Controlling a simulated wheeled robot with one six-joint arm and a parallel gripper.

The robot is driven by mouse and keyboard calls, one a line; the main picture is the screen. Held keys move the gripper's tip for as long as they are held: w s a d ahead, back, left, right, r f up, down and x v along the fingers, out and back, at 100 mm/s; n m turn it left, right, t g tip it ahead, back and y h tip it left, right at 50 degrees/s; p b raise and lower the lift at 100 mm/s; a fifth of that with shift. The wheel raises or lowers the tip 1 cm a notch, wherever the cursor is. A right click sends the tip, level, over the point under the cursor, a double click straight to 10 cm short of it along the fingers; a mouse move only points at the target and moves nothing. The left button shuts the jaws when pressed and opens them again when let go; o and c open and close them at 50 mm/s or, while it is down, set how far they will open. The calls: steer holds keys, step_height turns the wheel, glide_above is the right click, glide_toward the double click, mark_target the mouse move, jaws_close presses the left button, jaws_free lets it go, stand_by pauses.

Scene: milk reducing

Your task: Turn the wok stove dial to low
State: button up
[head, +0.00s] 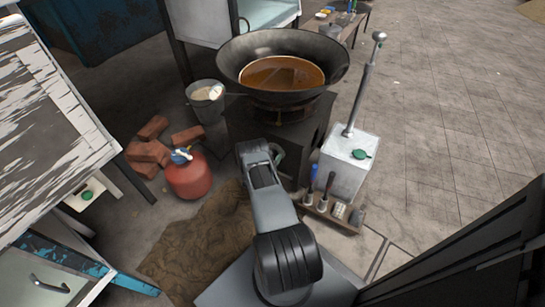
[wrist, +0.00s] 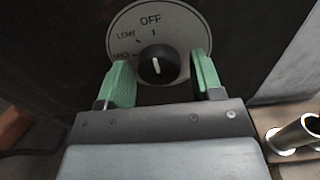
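The stove dial (wrist: 158,66) is a black round knob with a white pointer line, on a pale round plate (wrist: 190,25) marked OFF, LOW and a partly readable MED. The pointer stands close to upright, toward OFF. My gripper (wrist: 160,75) has green fingers, open, one on each side of the knob with gaps between. In the head view the wok (head: 283,70) with brown liquid sits on the dark stove (head: 250,125). My arm reaches to the stove's front, and the dial is hidden there.
A white metal box (head: 345,165) with a tall lever stands right of the stove, by a low wooden rack (head: 335,218) of tools. A red gas bottle (head: 190,178), a bucket (head: 205,100) and bricks (head: 150,150) lie left. Open paving (head: 460,120) is at right.

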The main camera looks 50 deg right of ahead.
steer(key=shift+r, duration=0.15)
steer(key=c, duration=0.7)
steer(key=n+b, duration=0.2)
steer(key=n, duration=0.1)
steer(key=shift+s+n+b, duration=0.1)
steer(key=shift+n+b, duration=1)
steer(key=shift+n, duration=1.2)
